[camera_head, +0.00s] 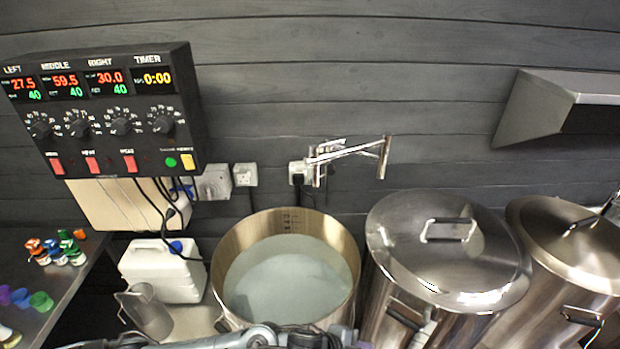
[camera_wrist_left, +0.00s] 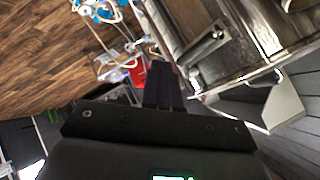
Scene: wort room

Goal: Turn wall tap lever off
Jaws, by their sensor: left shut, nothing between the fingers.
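The chrome wall tap (camera_head: 348,152) is on the dark plank wall in the head view, above and behind the open pot. Its swing spout reaches right to a vertical end piece. I cannot tell the lever's position clearly at this size. Part of my arm crosses the bottom edge of the head view, below the open pot and away from the tap. My left gripper (camera_wrist_left: 164,84) shows in the left wrist view with its dark fingers together and nothing between them. The tap cannot be made out in that view. My right gripper is not seen.
The open steel pot (camera_head: 344,229) holds pale liquid. Lidded pots (camera_head: 400,215) (camera_head: 550,225) stand to its right. A control box (camera_head: 100,105) and a steel hood (camera_head: 545,105) jut from the wall. A white jug (camera_head: 160,270) stands left. Space around the tap is clear.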

